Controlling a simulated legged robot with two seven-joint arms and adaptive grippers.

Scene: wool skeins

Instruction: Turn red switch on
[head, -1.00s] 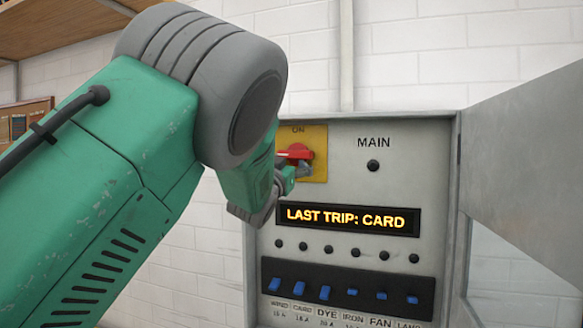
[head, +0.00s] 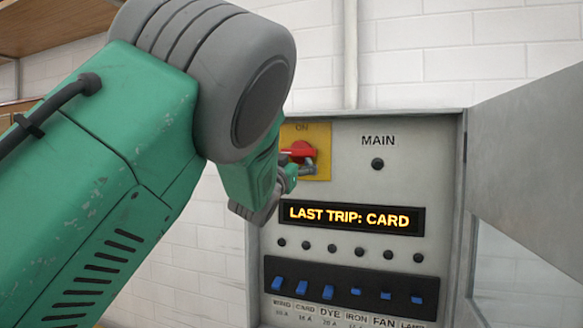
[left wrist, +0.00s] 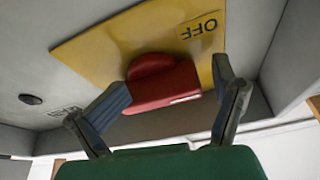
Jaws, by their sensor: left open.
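The red switch (head: 300,150) is a rotary handle on a yellow plate (head: 321,134) at the upper left of the grey panel. The plate reads ON at its top in the head view. In the left wrist view the red switch (left wrist: 163,84) shows large, with OFF printed on the yellow plate (left wrist: 88,46). My left gripper (left wrist: 172,97) is open, with one finger on each side of the red handle and gaps between; I cannot tell whether either finger touches it. In the head view my left gripper (head: 290,175) is partly hidden behind my own arm. My right gripper is not in view.
The panel (head: 440,160) has a MAIN lamp (head: 377,164), a display (head: 352,217) reading LAST TRIP: CARD, and a row of blue breaker switches (head: 355,293). Its door (head: 530,170) stands open at the right. A wooden shelf (head: 50,25) is at upper left.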

